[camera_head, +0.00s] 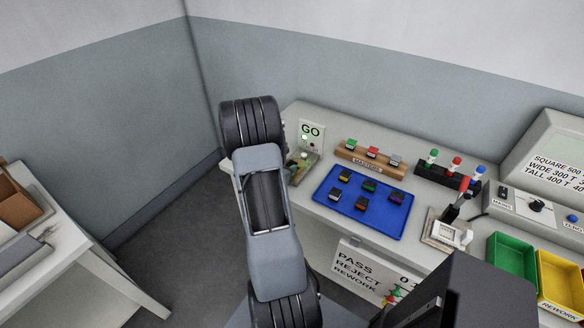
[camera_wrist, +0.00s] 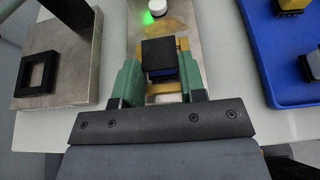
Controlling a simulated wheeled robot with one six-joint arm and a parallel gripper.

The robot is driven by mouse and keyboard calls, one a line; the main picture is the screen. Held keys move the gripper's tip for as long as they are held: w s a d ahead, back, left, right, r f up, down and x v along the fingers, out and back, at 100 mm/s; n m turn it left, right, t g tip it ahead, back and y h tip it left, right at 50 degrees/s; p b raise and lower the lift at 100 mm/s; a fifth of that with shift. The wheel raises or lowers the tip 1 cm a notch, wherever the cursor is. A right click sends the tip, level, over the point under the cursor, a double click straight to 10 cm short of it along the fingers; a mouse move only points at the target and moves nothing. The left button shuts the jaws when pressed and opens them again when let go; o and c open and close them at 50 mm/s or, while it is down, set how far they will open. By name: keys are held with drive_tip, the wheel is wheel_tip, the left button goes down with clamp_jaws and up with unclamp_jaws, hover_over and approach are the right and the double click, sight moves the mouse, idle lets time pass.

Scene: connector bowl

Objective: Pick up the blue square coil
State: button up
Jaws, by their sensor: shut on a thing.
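The blue square coil (camera_wrist: 159,52) has a black square top and blue sides, and shows in the middle of the wrist view. My gripper (camera_wrist: 158,76) has its two green fingers closed on either side of the coil. The coil is over a metal fixture (camera_wrist: 141,13) with brass-coloured parts around and below it. I cannot tell whether the coil touches them. In the head view my arm hides most of the gripper and the held coil, near the fixture beside the GO panel (camera_head: 311,131).
A green light glows beside a white knob (camera_wrist: 157,6) on the fixture. A metal plate with a black square frame (camera_wrist: 37,73) lies to the left. The blue tray (camera_head: 338,213) holds several coils. A wooden rack (camera_head: 378,163) stands behind it. Green (camera_head: 491,262) and yellow bins are at right.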

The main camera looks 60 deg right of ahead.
drive_tip(key=shift+c, duration=0.7)
drive_tip(key=shift+r, duration=0.1)
